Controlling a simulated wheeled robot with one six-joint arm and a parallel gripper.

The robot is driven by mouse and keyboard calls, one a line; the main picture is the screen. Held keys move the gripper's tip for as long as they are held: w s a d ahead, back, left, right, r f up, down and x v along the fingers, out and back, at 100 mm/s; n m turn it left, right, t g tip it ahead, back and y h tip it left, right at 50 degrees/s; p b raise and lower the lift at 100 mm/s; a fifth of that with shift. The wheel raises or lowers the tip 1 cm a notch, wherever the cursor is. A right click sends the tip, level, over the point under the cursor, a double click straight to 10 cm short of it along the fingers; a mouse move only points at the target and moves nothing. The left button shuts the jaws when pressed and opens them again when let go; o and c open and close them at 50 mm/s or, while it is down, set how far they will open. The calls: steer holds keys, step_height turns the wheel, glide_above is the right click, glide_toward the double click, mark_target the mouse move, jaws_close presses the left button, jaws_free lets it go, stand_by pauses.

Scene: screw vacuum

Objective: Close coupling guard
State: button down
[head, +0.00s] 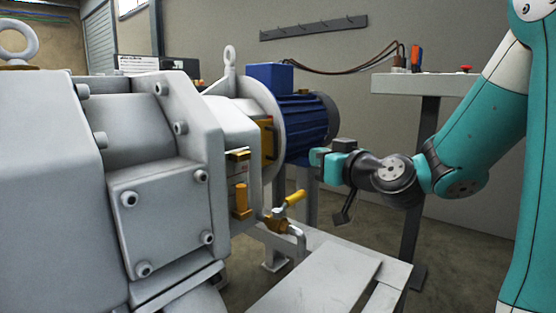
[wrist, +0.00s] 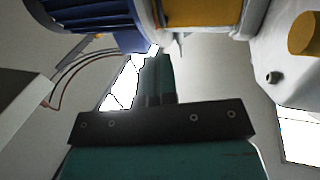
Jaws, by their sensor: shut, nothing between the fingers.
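The coupling guard appears as a yellow-orange panel (head: 267,142) between the grey pump housing and the blue motor in the head view. It is partly hidden by the housing, so I cannot tell how far it stands open. In the wrist view a yellow-orange part (wrist: 200,11) shows at the top edge, between the blue motor and the grey casting. My gripper (head: 317,158) is to the right of the guard, near the lower front of the motor, with its fingers shut and empty. Its shut fingers (wrist: 156,65) point up the wrist view, apart from the yellow-orange part.
The blue motor (head: 305,125) stands behind the guard, and the large grey pump (head: 160,160) fills the left. A yellow-handled valve (head: 290,201) rises below the gripper's left side. A bench (head: 440,85) with a red button stands behind my arm.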

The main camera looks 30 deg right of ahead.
steer(key=p, duration=1.5)
glide_toward(277, 144)
steer(key=w, duration=0.5)
steer(key=shift+w+a+r+p, duration=0.15)
steer(key=shift+w+p, duration=0.15)
steer(key=shift+w, duration=0.15)
steer(key=shift+w+a+r+p, duration=0.15)
steer(key=shift+w+p, duration=0.15)
steer(key=shift+w, duration=0.15)
steer(key=shift+w+f+p, duration=0.3)
steer(key=shift+w, duration=0.1)
